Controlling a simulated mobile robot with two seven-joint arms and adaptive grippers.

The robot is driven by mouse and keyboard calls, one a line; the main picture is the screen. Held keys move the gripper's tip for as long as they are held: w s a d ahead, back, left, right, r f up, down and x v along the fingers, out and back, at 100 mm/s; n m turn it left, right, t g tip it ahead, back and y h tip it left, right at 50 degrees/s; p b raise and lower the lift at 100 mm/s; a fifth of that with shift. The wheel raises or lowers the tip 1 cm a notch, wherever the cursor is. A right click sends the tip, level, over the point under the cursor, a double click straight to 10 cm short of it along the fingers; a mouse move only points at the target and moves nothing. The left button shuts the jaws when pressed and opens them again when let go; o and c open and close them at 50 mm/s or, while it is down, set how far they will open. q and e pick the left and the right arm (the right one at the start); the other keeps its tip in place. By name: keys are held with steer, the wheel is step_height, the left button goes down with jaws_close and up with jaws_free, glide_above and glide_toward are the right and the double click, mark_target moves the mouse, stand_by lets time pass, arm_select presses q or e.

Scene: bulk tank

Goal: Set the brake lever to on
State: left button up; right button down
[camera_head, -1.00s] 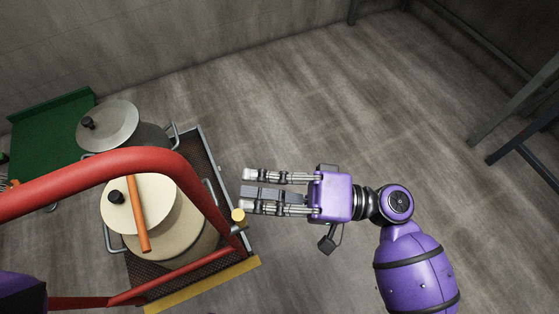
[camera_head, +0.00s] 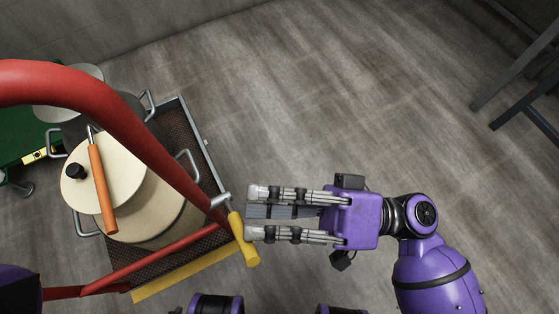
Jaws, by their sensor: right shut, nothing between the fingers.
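The brake lever (camera_head: 243,238) has a yellow handle on a grey metal pivot, mounted on the cart's red tube frame. Its handle slants down to the right in the picture, with the end below the frame corner. No on or off marking can be read on the lever. My left gripper is out of view.
The cart's red frame (camera_head: 128,120) rises over its mesh deck. A second lidded pot (camera_head: 75,90) is behind. The floor (camera_head: 330,90) beyond is clear. Blue-grey metal legs (camera_head: 520,75) stand upper right.

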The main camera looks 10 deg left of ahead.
steer(key=shift+s+d+f+b, duration=0.35)
steer(key=shift+s+f, duration=0.15)
steer(key=shift+f, duration=0.25)
stand_by(0.3)
